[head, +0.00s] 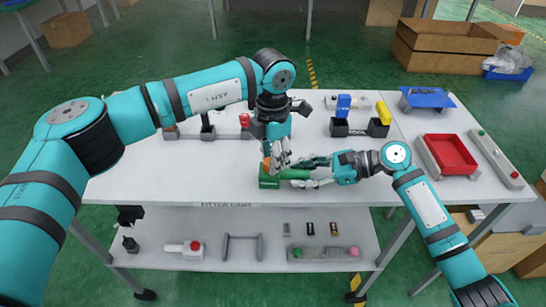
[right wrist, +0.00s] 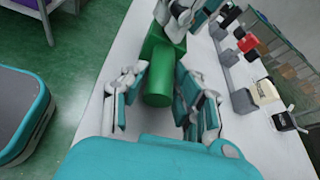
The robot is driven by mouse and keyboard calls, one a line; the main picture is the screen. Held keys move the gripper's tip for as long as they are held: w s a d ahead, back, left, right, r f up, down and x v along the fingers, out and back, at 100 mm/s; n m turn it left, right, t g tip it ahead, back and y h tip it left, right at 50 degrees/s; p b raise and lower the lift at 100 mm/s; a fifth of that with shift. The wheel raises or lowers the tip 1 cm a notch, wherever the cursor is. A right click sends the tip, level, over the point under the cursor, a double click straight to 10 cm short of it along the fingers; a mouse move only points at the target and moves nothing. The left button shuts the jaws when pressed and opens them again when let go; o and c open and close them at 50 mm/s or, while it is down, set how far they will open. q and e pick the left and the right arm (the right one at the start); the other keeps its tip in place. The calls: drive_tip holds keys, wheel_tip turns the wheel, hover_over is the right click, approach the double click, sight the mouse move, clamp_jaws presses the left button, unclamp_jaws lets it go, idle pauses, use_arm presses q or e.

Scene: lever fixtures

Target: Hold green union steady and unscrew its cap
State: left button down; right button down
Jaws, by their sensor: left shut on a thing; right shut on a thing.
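The green union (head: 293,174) lies near the front edge of the white cart top, with its green block (head: 268,182) at the left end. In the right wrist view its round green end (right wrist: 158,92) points toward the camera. My right gripper (head: 312,173) comes from the right and is shut on the green cylinder, fingers on both sides. My left gripper (head: 277,163) reaches down from above and is shut at an orange part, seemingly the cap (head: 267,164), mostly hidden by the fingers. In the right wrist view, the left fingers (right wrist: 178,20) are beside the block.
Behind are a holder with blue and yellow blocks (head: 343,105) and a red-knobbed fixture (head: 244,120). At the right are a red tray (head: 450,153) and a long grey fixture (head: 497,158). The lower shelf (head: 245,255) holds several small parts. The front right tabletop is clear.

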use_arm(q)
drive_tip(key=shift+n, duration=0.3)
drive_tip(key=shift+r, duration=0.3)
drive_tip(key=shift+r, duration=0.5)
drive_tip(key=shift+r, duration=0.25)
drive_tip(key=shift+r, duration=1.5)
use_arm(e)
drive_tip(key=c, duration=1)
unclamp_jaws()
drive_tip(key=shift+o, duration=0.2)
